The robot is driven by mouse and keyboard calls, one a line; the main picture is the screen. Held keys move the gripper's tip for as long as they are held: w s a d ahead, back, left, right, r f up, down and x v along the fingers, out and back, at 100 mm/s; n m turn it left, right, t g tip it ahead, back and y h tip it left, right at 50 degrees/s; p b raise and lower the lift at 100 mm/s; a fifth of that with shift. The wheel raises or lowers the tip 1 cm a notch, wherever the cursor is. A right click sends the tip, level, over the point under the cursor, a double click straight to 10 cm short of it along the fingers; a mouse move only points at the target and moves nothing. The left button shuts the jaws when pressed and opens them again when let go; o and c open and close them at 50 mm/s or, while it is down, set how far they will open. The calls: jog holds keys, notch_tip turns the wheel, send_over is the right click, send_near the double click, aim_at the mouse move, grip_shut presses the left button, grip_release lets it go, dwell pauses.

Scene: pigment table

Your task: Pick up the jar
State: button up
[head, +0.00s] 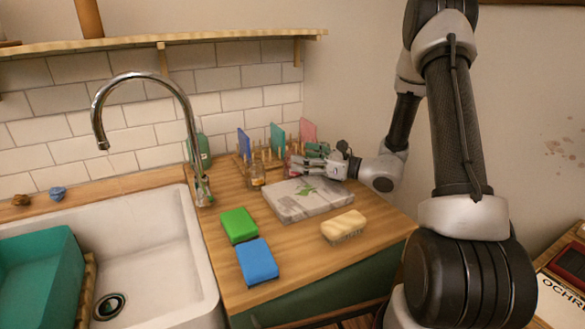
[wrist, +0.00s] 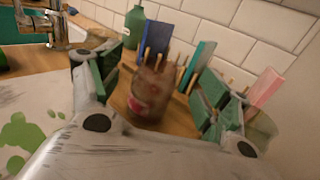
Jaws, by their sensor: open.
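A brownish, see-through jar (wrist: 150,95) with a reddish patch low on its side stands upright between the spread fingers of my gripper (wrist: 158,95) in the wrist view. A gap shows on both sides, wider toward the right finger. In the head view my gripper (head: 303,162) reaches in from the right, low over the counter beside the rack, with its fingers apart. An amber jar (head: 257,177) stands left of the fingers there, and a reddish shape (head: 293,153) is partly hidden behind them. I cannot tell which of these is the jar between my fingers.
A wooden rack with blue (head: 244,143), teal (head: 277,137) and pink (head: 308,131) panels stands close behind. A grey-white slab (head: 300,203) with a green leaf print lies in front. Green (head: 239,225), blue (head: 257,261) and cream (head: 344,225) blocks lie nearer. A tap (head: 150,82) and sink are left.

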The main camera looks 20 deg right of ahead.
jog(key=x, duration=0.3)
jog(key=shift+w+a, duration=0.25)
jog(key=shift+a, duration=0.1)
jog(key=shift+c, duration=0.2)
jog(key=c, duration=1.1)
